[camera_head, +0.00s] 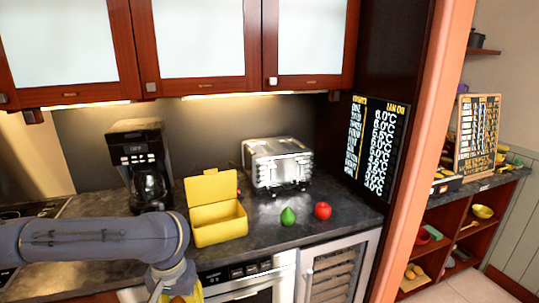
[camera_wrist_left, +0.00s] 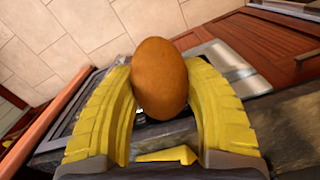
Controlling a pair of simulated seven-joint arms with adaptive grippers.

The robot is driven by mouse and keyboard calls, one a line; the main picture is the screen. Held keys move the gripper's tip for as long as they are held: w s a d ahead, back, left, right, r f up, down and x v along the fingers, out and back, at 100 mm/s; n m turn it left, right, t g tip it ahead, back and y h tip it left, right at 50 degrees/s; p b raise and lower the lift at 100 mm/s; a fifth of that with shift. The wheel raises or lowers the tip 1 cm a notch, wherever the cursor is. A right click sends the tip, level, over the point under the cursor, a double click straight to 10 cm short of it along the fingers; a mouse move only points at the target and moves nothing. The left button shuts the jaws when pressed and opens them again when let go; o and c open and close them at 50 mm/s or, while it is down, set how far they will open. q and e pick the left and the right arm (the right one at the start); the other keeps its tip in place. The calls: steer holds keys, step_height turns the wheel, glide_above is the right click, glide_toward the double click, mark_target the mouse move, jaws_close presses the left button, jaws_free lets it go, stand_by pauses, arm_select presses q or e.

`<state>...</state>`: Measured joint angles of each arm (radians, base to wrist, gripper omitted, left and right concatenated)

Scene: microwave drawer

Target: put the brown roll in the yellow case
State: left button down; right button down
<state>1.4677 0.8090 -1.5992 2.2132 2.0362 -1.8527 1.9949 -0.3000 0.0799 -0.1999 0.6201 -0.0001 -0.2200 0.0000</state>
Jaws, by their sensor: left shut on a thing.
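The brown roll (camera_wrist_left: 159,79) is held between the two yellow fingers of my left gripper (camera_wrist_left: 162,95) in the left wrist view. The floor and the counter front show behind it. In the head view my left arm comes in from the left, and only a yellow part of the left gripper (camera_head: 188,296) shows at the bottom edge, in front of the counter. The roll cannot be made out there. The yellow case (camera_head: 220,228) stands on the counter with its lid (camera_head: 211,187) raised, to the right of and beyond the gripper. My right gripper is in neither view.
A black coffee maker (camera_head: 143,165) stands left of the case. Cabinets (camera_head: 205,45) hang above.

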arm_select(q)
steer(key=shift+s+f, duration=0.2)
steer(key=shift+f, duration=0.1)
steer(key=shift+w+r, duration=0.1)
steer(key=shift+r, duration=0.1)
steer(key=w+a+r+m, duration=0.1)
steer(key=w+a+r, duration=0.25)
steer(key=w, duration=0.45)
steer(key=w+a+r+m, duration=0.2)
steer(key=w+r, duration=0.3)
steer(key=w, duration=0.3)
steer(key=w+a+r+m, duration=0.3)
steer(key=a+m, duration=0.5)
steer(key=m, duration=0.6)
steer(key=w+a+r+m, duration=0.3)
steer(key=w+a+m, duration=0.2)
steer(key=a+m, duration=0.4)
steer(key=m, duration=0.5)
steer(key=shift+w+r+m, duration=0.2)
steer(key=shift+w+m, duration=0.1)
